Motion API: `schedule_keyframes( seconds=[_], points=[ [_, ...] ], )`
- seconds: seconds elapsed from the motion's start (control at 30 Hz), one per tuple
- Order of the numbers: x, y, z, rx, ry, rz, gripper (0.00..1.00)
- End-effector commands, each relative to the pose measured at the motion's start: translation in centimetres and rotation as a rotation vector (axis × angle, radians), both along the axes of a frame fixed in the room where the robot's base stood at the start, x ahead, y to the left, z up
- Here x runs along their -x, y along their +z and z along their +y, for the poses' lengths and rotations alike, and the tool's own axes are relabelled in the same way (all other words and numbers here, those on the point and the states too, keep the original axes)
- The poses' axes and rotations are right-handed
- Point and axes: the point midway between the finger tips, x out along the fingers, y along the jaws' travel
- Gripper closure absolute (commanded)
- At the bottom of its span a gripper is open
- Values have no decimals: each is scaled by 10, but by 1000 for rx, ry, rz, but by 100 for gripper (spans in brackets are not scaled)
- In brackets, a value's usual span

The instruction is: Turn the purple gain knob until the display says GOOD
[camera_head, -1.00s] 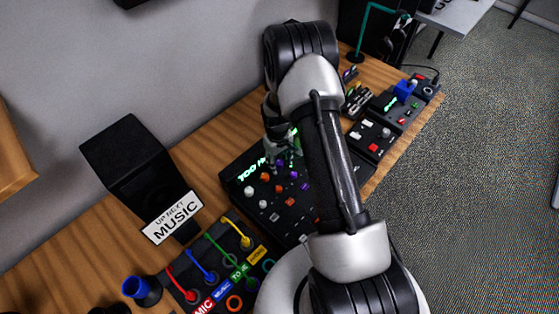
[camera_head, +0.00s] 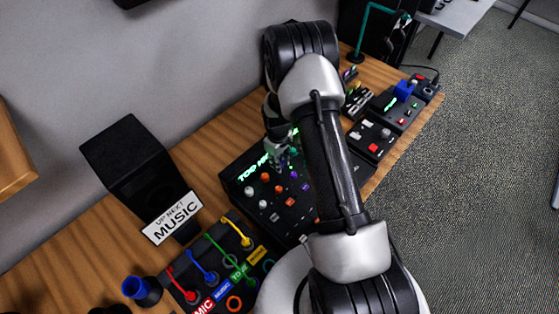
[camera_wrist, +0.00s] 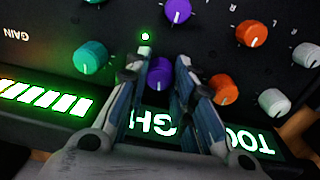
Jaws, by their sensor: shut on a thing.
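The purple gain knob (camera_wrist: 160,72) sits in the top row of the black mixer (camera_head: 234,183), beside the display. My gripper (camera_wrist: 158,64) has one finger on each side of this knob and is shut on it. In the wrist view the lit display (camera_wrist: 160,124) is upside down, and my fingers cover part of it. "TOO" and "GH" can be read there. In the head view the display (camera_head: 254,169) shows green "TOO H", with the rest hidden behind my gripper. A second purple knob (camera_wrist: 178,10) is in the row below.
A teal knob (camera_wrist: 90,57) and an orange knob (camera_wrist: 223,89) flank the held knob closely. A lit green bar meter (camera_wrist: 45,98) lies beside the display.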

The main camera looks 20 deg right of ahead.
Motion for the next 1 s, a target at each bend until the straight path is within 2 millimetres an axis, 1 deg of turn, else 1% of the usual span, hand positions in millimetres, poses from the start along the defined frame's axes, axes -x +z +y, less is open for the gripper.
schedule_keyframes(
  seconds=[0.1, 0.2, 0.53, 0.57, 0.87, 1.0],
  points=[
    [0, 0, 0, 0, 107, -1, 100],
    [0, 0, 0, -1, 161, 0, 100],
    [0, 0, 0, 0, 181, 0, 100],
    [0, 0, 0, 0, 181, 0, 76],
    [0, 0, 0, 0, 180, 0, 56],
    [0, 0, 0, 0, 180, 0, 56]
  ],
)
